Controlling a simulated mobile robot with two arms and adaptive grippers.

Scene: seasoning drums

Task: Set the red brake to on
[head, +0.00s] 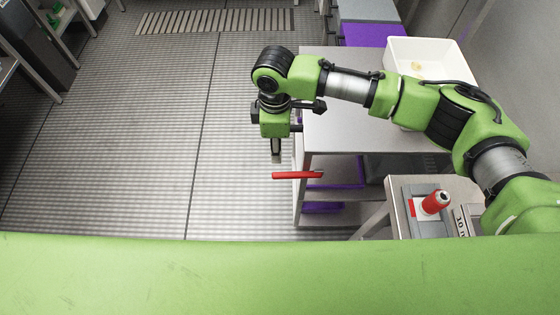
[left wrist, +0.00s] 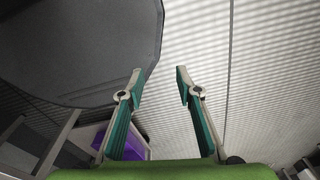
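A red bar (head: 296,175), which looks like the brake lever, sticks out to the left from the side of the grey metal table (head: 345,120). My right gripper (head: 276,158) points down just above the bar's left end. I cannot tell whether it touches the bar, or whether its fingers are open. A second red part, a red handle (head: 436,202), stands on a small panel at the lower right. My left gripper (left wrist: 160,85) shows only in the left wrist view, open with nothing between its fingers.
A white bin (head: 430,55) stands at the table's back right. Purple parts (head: 335,186) show on the shelves beneath. A small stand (head: 400,215) holds the panel. In the left wrist view, a large dark grey surface (left wrist: 80,45) fills the upper left. Floor on the left is clear.

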